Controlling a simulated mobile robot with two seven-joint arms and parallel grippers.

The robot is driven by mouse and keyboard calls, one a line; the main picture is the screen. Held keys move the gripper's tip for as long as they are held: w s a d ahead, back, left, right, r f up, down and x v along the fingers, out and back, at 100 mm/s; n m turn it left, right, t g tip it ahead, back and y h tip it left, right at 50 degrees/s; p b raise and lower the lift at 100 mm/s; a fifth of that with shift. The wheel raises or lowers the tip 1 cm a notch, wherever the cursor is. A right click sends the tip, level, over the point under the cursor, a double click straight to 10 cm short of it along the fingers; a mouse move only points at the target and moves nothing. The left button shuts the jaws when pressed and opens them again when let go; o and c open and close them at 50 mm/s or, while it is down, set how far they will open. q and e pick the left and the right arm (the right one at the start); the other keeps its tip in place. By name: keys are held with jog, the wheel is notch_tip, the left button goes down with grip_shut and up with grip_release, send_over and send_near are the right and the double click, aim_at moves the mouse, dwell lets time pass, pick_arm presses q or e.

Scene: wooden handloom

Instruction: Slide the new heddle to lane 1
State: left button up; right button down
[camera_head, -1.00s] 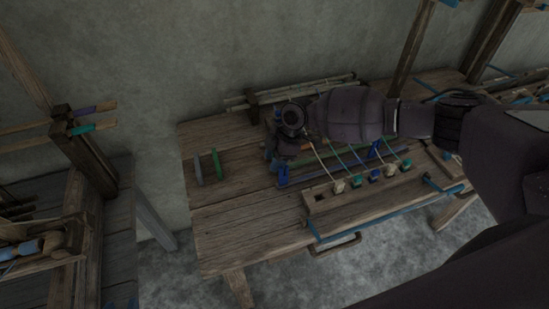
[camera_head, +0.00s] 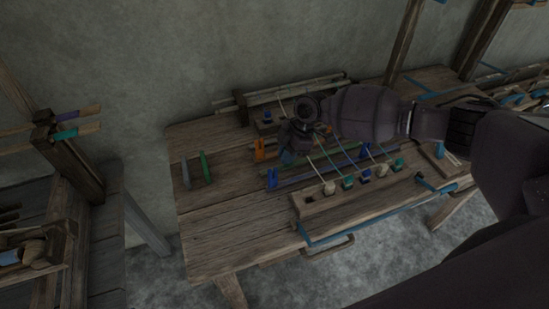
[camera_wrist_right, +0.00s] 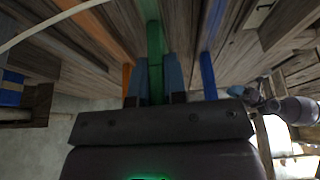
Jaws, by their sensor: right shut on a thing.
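My right gripper (camera_head: 288,157) is over the loom bench, behind the row of pegs. In the right wrist view its two bluish fingers (camera_wrist_right: 155,78) are shut on a green bar (camera_wrist_right: 155,45), which looks like the heddle. An orange piece (camera_head: 260,150) stands just left of the gripper and also shows in the wrist view (camera_wrist_right: 126,78). A blue piece (camera_head: 272,179) stands nearer the front, and a blue strip shows in the wrist view (camera_wrist_right: 208,75). The gripper and wrist hide most of the held heddle in the head view. My left gripper is not in view.
A wooden block with several coloured pegs (camera_head: 347,183) lies at the front, with cords running back under my right arm. A green slat (camera_head: 206,167) and a grey slat (camera_head: 185,173) stand at the bench's left. The front left bench top (camera_head: 230,220) is clear.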

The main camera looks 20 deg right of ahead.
jog(key=c, duration=1.2)
grip_release()
jog(key=shift+o, duration=0.2)
jog(key=shift+d, duration=0.1)
jog(key=v, duration=1)
jog(key=shift+d+r+p, duration=0.2)
jog(key=shift+r+p, duration=0.1)
jog(key=shift+r, duration=0.05)
